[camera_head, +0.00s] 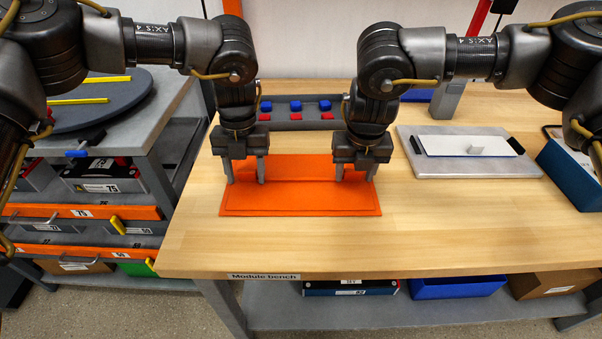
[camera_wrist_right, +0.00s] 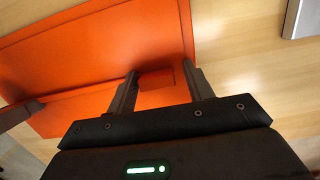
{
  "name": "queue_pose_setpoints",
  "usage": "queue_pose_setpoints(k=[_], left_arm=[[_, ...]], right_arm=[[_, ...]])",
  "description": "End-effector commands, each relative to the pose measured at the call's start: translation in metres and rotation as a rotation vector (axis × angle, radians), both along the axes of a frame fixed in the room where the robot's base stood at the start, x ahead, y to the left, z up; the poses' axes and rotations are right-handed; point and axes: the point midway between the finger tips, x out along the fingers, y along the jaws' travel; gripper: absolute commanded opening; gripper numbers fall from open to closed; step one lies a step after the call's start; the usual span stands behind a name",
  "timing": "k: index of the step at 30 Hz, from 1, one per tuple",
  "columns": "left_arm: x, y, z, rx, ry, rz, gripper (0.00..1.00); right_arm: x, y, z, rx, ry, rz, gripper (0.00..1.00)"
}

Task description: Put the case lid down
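The case lid (camera_head: 300,203) is a flat orange rectangular panel with a raised border, level at the front middle of the wooden bench. I cannot tell whether it rests on the bench or hovers just above it. My left gripper (camera_head: 245,180) points down at the lid's left part, its fingers apart with orange between them. My right gripper (camera_head: 356,174) is at the right part in the same pose. The left fingers' contact is partly hidden.
Behind the lid is a grey tray (camera_head: 310,124) with blue and red blocks. To the right, a metal plate (camera_head: 420,170) carries a white panel (camera_head: 455,145), with a blue box (camera_head: 572,175) beyond. The bench is clear in front of the lid. A shelved cart (camera_head: 175,100) stands left.

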Motion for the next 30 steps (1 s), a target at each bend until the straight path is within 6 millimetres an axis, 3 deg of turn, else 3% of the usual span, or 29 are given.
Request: queue_pose_setpoints(k=[13, 24, 30], left_arm=[[0.002, -0.002, 0.01, -0.005, -0.003, -0.004, 0.58], [0.013, -0.003, 0.082, -0.003, -0.004, -0.002, 0.58], [0.017, -0.002, 0.11, 0.0, -0.002, -0.003, 0.58]], right_arm=[[0.0, 0.003, 0.001, 0.004, 0.0, 0.005, 0.58], [0.0, 0.003, 0.001, 0.005, -0.001, 0.005, 0.58], [0.0, 0.003, 0.001, 0.006, -0.001, 0.005, 0.58]])
